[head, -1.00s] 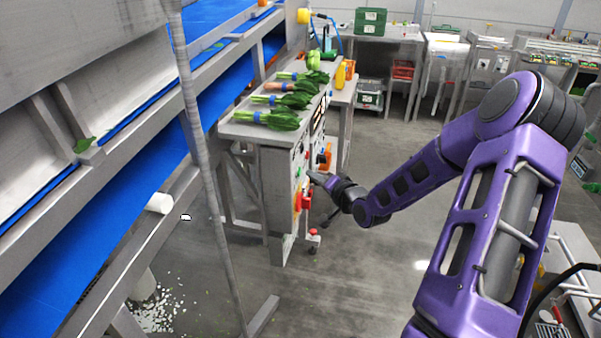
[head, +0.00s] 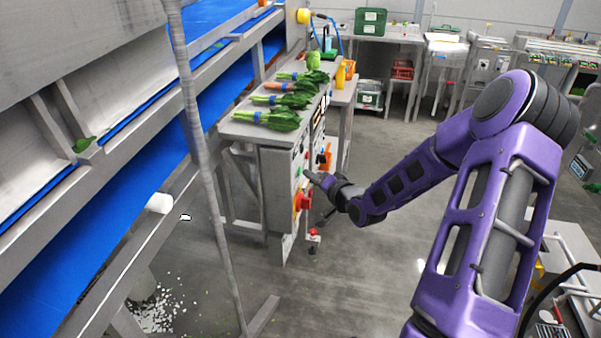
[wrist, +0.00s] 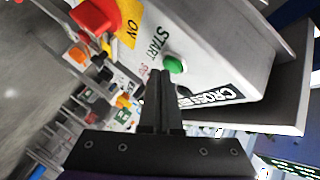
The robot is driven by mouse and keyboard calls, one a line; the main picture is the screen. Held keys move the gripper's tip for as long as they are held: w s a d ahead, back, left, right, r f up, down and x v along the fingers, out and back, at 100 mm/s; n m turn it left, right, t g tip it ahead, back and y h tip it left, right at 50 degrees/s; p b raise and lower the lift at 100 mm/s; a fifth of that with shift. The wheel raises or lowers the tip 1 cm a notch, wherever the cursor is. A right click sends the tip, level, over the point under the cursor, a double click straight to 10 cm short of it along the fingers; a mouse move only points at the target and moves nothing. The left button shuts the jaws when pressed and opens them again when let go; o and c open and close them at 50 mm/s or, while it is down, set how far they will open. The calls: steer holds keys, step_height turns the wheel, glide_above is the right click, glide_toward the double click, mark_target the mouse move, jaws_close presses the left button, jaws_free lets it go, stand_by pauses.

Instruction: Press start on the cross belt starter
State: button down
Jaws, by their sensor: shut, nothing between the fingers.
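The cross belt starter (wrist: 205,50) is a grey box on the side of the steel bench. In the wrist view it shows sideways, with a dark "CROSS" label, the word "START" and a green start button (wrist: 174,64). A red stop knob on a yellow plate (wrist: 97,15) sits beside it; the red knob also shows in the head view (head: 303,201). My gripper (wrist: 160,76) is shut and empty. Its tips lie just beside and below the green button in the wrist view; whether they touch the box cannot be told. In the head view my gripper (head: 308,174) points at the panel.
Bunches of leafy greens (head: 268,118) lie on the bench top above the panel. Other panels with coloured buttons and knobs (wrist: 90,90) stand close by. A blue conveyor belt (head: 90,220) runs along the left.

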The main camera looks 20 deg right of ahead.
steer(key=shift+w+a, duration=0.2)
steer(key=shift+a, duration=0.2)
stand_by(0.5)
steer(key=shift+d, duration=0.1)
steer(key=shift+s+d, duration=0.45)
steer(key=shift+d, duration=0.2)
steer(key=s+d+p, duration=0.1)
steer(key=d, duration=0.1)
steer(key=s+d+p, duration=0.1)
steer(key=s+d, duration=0.1)
steer(key=shift+d, duration=0.1)
stand_by(0.3)
steer(key=shift+w+f, duration=0.1)
stand_by(0.5)
